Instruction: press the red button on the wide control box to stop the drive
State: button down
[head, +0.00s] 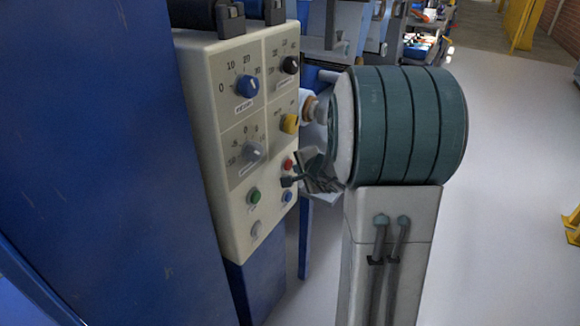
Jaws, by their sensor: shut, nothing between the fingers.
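The wide control box (215,150) is a cream panel at left centre, seen at a slant. Its small red button (288,165) is on the lower right part of the panel, below the yellow knob. My gripper (289,181) is shut and empty. Its dark fingertips point left at the panel, just below the red button and above the blue button. The red button shows above the fingers. I cannot tell whether the tips touch the panel. Part of the gripper and wrist is hidden behind my arm.
The panel also has a yellow knob (289,124), a blue knob (247,87), a black knob (290,65), a green button (254,195) and a blue button (287,196). A blue machine wall (90,130) fills the left. Grey floor (510,190) is open on the right.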

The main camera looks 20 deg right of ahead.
jog(key=shift+w+a+b, duration=0.3)
jog(key=shift+w+b, duration=0.1)
jog(key=shift+b, duration=0.05)
dwell(0.4)
dwell(0.3)
jog(key=shift+s+d, duration=0.55)
jog(key=shift+s, duration=0.15)
jog(key=shift+s+d+b, duration=0.3)
jog(key=shift+s+d, duration=0.5)
jog(key=shift+s, duration=0.2)
jog(key=shift+s+d+b, duration=0.25)
jog(key=shift+s+d, duration=0.5)
jog(key=shift+s, duration=0.25)
